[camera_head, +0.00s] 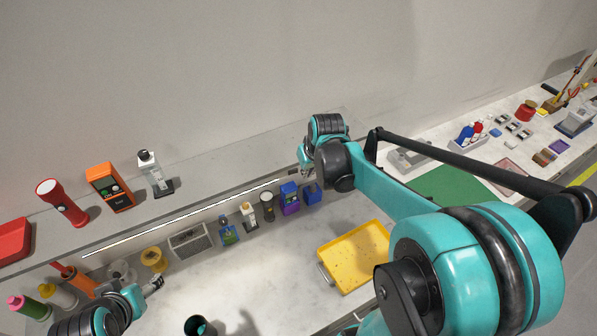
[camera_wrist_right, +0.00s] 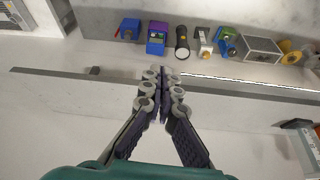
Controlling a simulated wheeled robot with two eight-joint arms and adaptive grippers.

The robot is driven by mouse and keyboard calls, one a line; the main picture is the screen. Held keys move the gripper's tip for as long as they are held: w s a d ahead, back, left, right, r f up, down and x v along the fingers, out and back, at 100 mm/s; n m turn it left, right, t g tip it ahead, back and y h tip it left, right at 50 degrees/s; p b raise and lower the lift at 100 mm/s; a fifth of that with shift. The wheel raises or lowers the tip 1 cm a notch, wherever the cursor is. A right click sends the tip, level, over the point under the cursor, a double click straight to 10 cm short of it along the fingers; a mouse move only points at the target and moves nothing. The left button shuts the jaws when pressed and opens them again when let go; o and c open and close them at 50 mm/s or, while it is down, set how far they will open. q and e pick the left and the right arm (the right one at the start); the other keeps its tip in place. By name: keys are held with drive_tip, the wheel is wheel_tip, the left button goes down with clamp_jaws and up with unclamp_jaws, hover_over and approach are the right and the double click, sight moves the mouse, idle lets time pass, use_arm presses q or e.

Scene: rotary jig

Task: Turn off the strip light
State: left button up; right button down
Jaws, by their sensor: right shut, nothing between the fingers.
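The strip light (camera_head: 180,217) is a thin, bright white line along the front edge of the shelf, and it looks lit. It also shows in the right wrist view (camera_wrist_right: 250,86), running right from near my fingertips. My right gripper (camera_head: 302,172) is at the shelf edge by the strip's right end, partly hidden by its own wrist. In the right wrist view its fingers (camera_wrist_right: 163,74) are together and empty, close to the strip's end; I cannot tell whether they touch it. No switch is clearly recognisable. My left gripper (camera_head: 154,283) is at the lower left, its opening unclear.
The shelf (camera_head: 215,190) holds a red flashlight (camera_head: 61,202), an orange meter (camera_head: 108,188) and a grey-white device (camera_head: 155,173). Below stand several small items, including a speaker-like box (camera_head: 189,241) and a purple-blue box (camera_head: 290,196). A yellow tray (camera_head: 355,255) lies on the counter.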

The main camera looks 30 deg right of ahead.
sight(293, 172)
drive_tip(key=w+f+p, duration=0.1)
drive_tip(key=w+f, duration=0.6)
drive_tip(key=f, duration=0.1)
drive_tip(key=shift+w+d, duration=0.15)
drive_tip(key=shift+d, duration=0.3)
drive_tip(key=shift+f, duration=0.1)
drive_tip(key=shift+w+d+b, duration=0.1)
drive_tip(key=shift+w+b, duration=0.15)
drive_tip(key=shift+b, duration=0.25)
